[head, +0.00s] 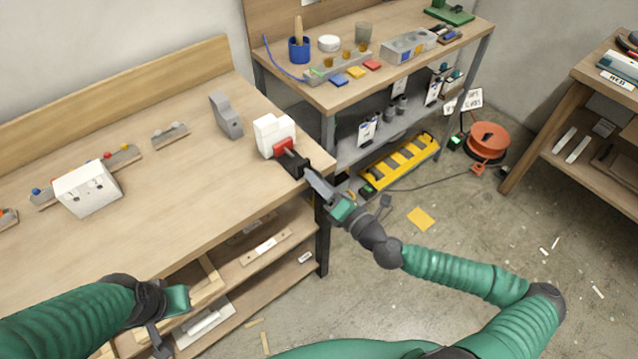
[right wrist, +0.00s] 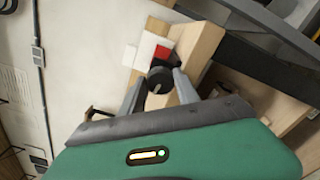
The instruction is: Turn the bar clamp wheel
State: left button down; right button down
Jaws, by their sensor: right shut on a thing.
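The bar clamp (head: 286,153) has a red part and a black end and sits at the right end of the wooden workbench, against a white block (head: 270,134). Its dark round wheel (right wrist: 160,79) shows in the right wrist view between my fingers. My right gripper (head: 312,177) reaches the clamp's near end from the right and is shut on the wheel; its fingers (right wrist: 160,92) lie on either side of it. My left gripper (head: 168,325) hangs at the lower left, in front of the bench, away from the clamp; its fingers do not show clearly.
On the workbench (head: 190,190) stand a grey block (head: 226,116) and a white box (head: 88,188). A second table (head: 365,85) with a blue cup (head: 298,50) stands behind. A yellow-black strip (head: 400,162) and an orange reel (head: 487,142) are beyond my right arm.

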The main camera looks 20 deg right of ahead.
jog(key=shift+f+m, duration=0.2)
jog(key=shift+m, duration=0.2)
jog(key=c, duration=1.2)
grip_release()
jog(key=o, duration=0.3)
jog(key=shift+w, duration=0.1)
jog(key=shift+r, duration=0.1)
